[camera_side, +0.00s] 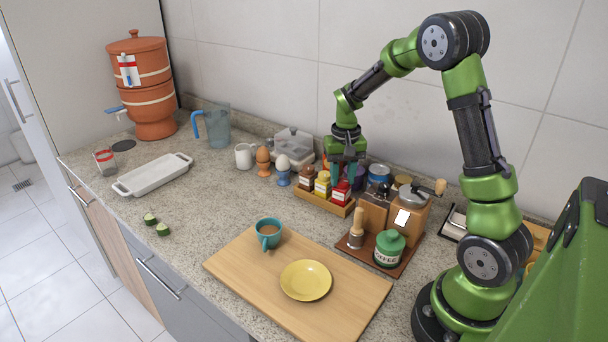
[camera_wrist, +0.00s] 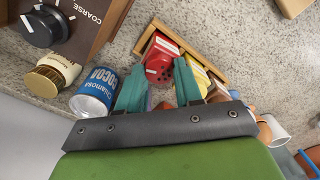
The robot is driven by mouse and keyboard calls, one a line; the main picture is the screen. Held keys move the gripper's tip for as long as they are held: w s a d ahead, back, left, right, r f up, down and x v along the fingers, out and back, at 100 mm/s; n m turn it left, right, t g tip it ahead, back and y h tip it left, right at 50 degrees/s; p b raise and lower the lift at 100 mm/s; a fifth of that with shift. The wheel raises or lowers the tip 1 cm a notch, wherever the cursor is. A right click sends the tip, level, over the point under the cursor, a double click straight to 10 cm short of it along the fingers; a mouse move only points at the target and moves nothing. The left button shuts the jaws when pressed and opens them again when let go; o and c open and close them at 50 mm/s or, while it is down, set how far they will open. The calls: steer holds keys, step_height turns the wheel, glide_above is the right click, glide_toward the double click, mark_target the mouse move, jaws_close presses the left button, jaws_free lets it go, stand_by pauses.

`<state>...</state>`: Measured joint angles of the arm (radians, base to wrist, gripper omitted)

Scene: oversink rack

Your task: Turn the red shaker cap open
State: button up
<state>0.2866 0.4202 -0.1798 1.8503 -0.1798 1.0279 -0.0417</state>
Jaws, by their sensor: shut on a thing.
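The red shaker (camera_side: 341,193) stands upright at the right end of a row in a small wooden tray (camera_side: 325,205) in the side view. Its red cap, with dark holes, shows in the wrist view (camera_wrist: 158,72). My gripper (camera_side: 346,176) comes down from above, with its teal fingers on either side of the cap. In the wrist view my gripper (camera_wrist: 158,84) is shut on the red cap. The fingers hide parts of the cap's sides, and I cannot tell how far it is turned.
A yellow shaker (camera_side: 322,184) and a brown shaker (camera_side: 307,178) stand left of the red one in the tray. A blue cocoa tin (camera_wrist: 95,92) is close beside one finger. A wooden grinder (camera_side: 408,213) and green coffee jar (camera_side: 389,249) stand right. The wooden board (camera_side: 240,262) lies in front.

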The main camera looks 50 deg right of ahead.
mark_target(342, 179)
steer(key=o, duration=0.8)
steer(key=shift+r, duration=0.1)
step_height(342, 179, up, 17)
steer(key=shift+f, duration=0.1)
steer(key=s+a+n+t, duration=0.1)
steer(key=s+a+t, duration=0.1)
steer(key=s+a, duration=0.2)
steer(key=s+a+n+t+y, duration=0.1)
steer(key=s+a+n+t, duration=0.1)
steer(key=s+a, duration=0.3)
steer(key=s+a+n+t+y, duration=0.1)
steer(key=s+a+t, duration=0.2)
steer(key=a, duration=0.8)
steer(key=shift+s+a+f+n, duration=0.2)
steer(key=shift+s+f+n, duration=0.1)
steer(key=shift+s, duration=0.35)
